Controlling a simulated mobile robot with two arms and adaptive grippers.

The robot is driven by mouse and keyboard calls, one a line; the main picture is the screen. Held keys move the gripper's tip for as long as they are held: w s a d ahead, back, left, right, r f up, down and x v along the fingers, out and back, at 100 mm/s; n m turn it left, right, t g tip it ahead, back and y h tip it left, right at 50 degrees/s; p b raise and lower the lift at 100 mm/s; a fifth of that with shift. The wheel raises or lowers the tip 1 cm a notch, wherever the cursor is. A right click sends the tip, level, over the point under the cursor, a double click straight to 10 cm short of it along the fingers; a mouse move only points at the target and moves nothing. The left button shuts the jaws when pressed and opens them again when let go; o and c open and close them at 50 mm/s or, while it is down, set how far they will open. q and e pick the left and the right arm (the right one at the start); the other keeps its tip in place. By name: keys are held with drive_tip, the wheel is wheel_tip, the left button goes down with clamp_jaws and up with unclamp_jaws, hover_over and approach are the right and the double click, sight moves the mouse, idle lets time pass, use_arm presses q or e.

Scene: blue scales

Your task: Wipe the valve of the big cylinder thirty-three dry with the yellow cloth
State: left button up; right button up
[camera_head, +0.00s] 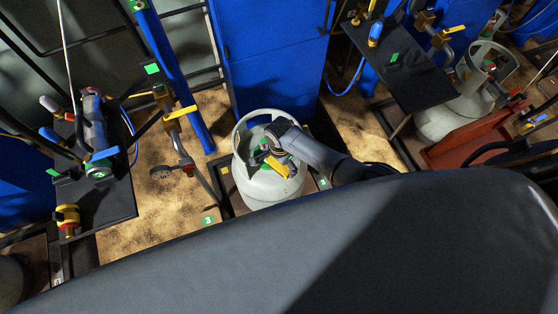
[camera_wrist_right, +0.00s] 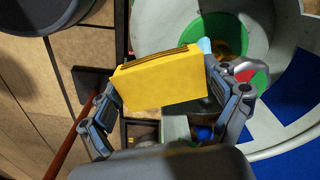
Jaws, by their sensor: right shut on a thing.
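The big grey-white cylinder (camera_head: 268,192) stands upright on a dark platform, its open collar ring around the top. No number thirty-three is readable on it. My right gripper (camera_head: 273,150) is over the cylinder's top, inside the collar. The right wrist view shows its two fingers (camera_wrist_right: 160,79) shut on the folded yellow cloth (camera_wrist_right: 160,80); the cloth (camera_head: 274,166) also shows in the head view. The brass valve (camera_wrist_right: 232,42), in a green ring, and a red-and-silver knob (camera_wrist_right: 244,70) are beside the cloth; contact is unclear. My left gripper is not visible.
A black shelf (camera_head: 110,205) with a blue-grey device (camera_head: 95,125) stands left. A hose with a yellow-handled valve (camera_head: 172,115) hangs between it and the cylinder. Blue cabinets (camera_head: 270,65) stand behind.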

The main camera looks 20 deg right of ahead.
drive_tip(key=shift+w+d+r, duration=0.2)
drive_tip(key=shift+r, duration=0.05)
drive_tip(key=shift+w+a, duration=0.1)
drive_tip(key=shift+w, duration=0.05)
drive_tip(key=shift+w+a+r+b, duration=0.15)
drive_tip(key=shift+w+a+b, duration=0.15)
drive_tip(key=shift+w+b, duration=0.1)
drive_tip(key=shift+s+d+r+p, duration=0.2)
drive_tip(key=shift+s+p, duration=0.15)
drive_tip(key=shift+p, duration=0.45)
drive_tip(key=shift+s+d+f, duration=0.15)
drive_tip(key=shift+s, duration=0.05)
drive_tip(key=shift+w, duration=0.1)
